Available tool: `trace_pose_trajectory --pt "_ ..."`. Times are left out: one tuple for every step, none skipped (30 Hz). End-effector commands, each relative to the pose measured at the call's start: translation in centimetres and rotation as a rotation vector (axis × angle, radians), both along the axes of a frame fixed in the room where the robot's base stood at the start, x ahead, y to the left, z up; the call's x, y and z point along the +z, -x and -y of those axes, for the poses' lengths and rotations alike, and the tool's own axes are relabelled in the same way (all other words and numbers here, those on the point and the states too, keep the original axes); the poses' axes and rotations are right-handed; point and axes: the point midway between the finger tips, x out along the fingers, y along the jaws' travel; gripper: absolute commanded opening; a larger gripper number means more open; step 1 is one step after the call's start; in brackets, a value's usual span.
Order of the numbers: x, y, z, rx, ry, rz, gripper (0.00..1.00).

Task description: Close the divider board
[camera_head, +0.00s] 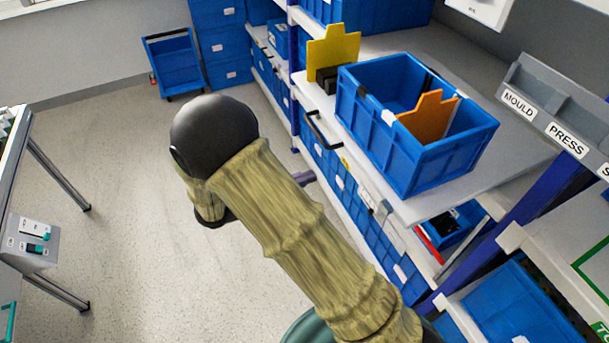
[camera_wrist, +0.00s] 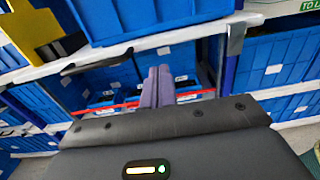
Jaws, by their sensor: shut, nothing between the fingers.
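A yellow board (camera_head: 333,50) with a stepped top stands upright in a black holder (camera_head: 328,78) on the shelf, left of the blue crate. An orange board (camera_head: 428,117) of similar shape stands inside the open blue crate (camera_head: 375,130). I cannot tell which one is the divider board. Part of the yellow board (camera_wrist: 35,25) also shows at the upper left of the wrist view. My gripper (camera_wrist: 158,85) has purple fingers, shut and empty, in front of the shelf's lower bins.
The white shelf (camera_head: 490,190) has a black handle (camera_head: 322,130) on its front edge. Blue bins fill the shelves below. A grey labelled tray (camera_head: 560,115) stands at right. A table with a switch box (camera_head: 32,242) is at left. The floor between is clear.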

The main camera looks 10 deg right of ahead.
Motion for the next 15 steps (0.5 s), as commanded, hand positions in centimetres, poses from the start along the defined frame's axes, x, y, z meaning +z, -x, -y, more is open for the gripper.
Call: trace_pose_trajectory --pt "0.2 -0.2 0.9 -0.001 0.001 -0.002 0.0" --pt "0.2 -0.3 1.3 0.0 0.002 -0.002 0.0" --pt "0.2 -0.6 1.8 0.005 0.001 -0.001 0.0" --pt "0.2 -0.7 2.2 0.008 0.0 -0.001 0.0" --pt "0.2 -0.8 2.6 0.01 0.001 -0.002 0.0" --pt "0.2 -1.0 3.1 0.013 0.001 -0.002 0.0" --pt "0.2 -1.2 3.6 0.014 0.001 -0.002 0.0" --pt "0.2 -1.4 4.0 0.014 0.0 -0.001 0.0" --pt "0.2 -1.6 4.8 0.014 0.0 -0.001 0.0" --pt "0.2 -1.8 5.3 0.012 0.001 -0.002 0.0" --pt "0.2 -1.9 5.9 0.011 0.001 -0.002 0.0" --pt "0.2 -2.2 6.7 0.007 0.0 -0.001 0.0" --pt "0.2 -2.3 7.2 0.006 0.0 -0.001 0.0" --pt "0.2 -2.5 7.8 0.004 -0.001 0.0 0.0" --pt "0.2 -2.7 8.4 0.001 -0.001 -0.001 0.0"
